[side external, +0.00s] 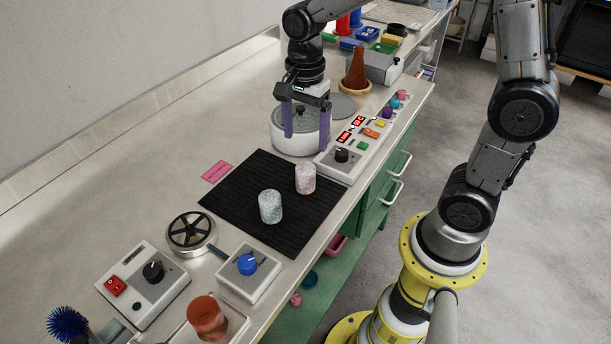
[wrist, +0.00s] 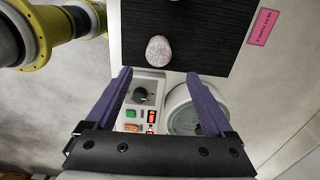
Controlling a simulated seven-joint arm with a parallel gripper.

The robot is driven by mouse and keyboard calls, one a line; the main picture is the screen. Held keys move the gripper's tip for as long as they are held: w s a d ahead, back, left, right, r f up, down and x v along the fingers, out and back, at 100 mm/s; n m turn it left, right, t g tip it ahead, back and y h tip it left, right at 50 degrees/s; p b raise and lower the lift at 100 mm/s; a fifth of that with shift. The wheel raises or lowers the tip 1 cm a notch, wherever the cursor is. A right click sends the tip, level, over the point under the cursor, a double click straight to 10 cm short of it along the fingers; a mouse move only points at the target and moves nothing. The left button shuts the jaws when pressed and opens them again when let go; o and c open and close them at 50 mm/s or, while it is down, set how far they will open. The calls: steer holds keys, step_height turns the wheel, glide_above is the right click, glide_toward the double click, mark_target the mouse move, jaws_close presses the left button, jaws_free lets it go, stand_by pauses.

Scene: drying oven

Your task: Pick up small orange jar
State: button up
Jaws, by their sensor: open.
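An orange-red jar (side external: 207,317) stands on a white device at the bottom of the side external view. Two pale speckled jars stand upright on a black mat (side external: 243,228): a greenish-white one (side external: 270,207) and a pinkish-white one (side external: 305,179). One pale jar (wrist: 158,50), looking pinkish, shows on the mat in the wrist view, just beyond my fingertips. My gripper (side external: 306,143) has purple fingers, spread open and empty, above the round white vessel beyond the mat. It also shows in the wrist view (wrist: 158,75). The orange-red jar is not in the wrist view.
The round white vessel (side external: 299,142) and a control box with a black knob (side external: 341,155) are beside and below my gripper. A blue-knob box (side external: 248,265) and a red-switch box (side external: 143,285) lie nearer.

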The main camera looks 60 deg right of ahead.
mark_target(306, 167)
step_height(306, 167, down, 6)
steer(key=shift+f, duration=0.25)
steer(key=shift+s+a+f, duration=0.1)
steer(key=shift+f, duration=1.25)
steer(key=shift+s+a+f, duration=0.1)
steer(key=shift+f, duration=1.25)
jaws_close()
